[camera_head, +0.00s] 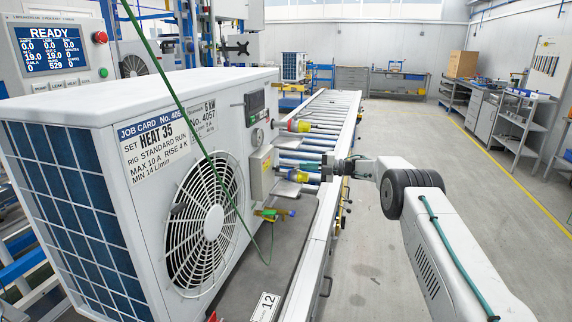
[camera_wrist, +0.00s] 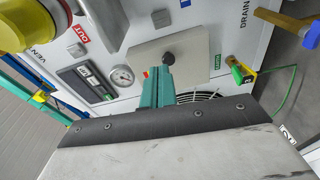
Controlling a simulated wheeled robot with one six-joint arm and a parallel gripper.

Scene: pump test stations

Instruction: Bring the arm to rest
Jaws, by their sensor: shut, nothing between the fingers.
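My arm reaches in from the lower right in the head view. My gripper (camera_head: 312,166) points left at the side of the white heat pump unit (camera_head: 190,88), near its connections. In the wrist view the teal fingers of my gripper (camera_wrist: 158,86) are together with nothing between them. Whether the fingertips touch the panel I cannot tell.
Hose couplings with yellow and red parts (camera_head: 298,126) stick out close to my gripper. A yellow-green valve (camera_head: 272,213) sits lower down. A roller conveyor (camera_head: 325,105) runs behind the unit. A green cable hangs across the fan. The floor (camera_head: 420,125) to the right is clear.

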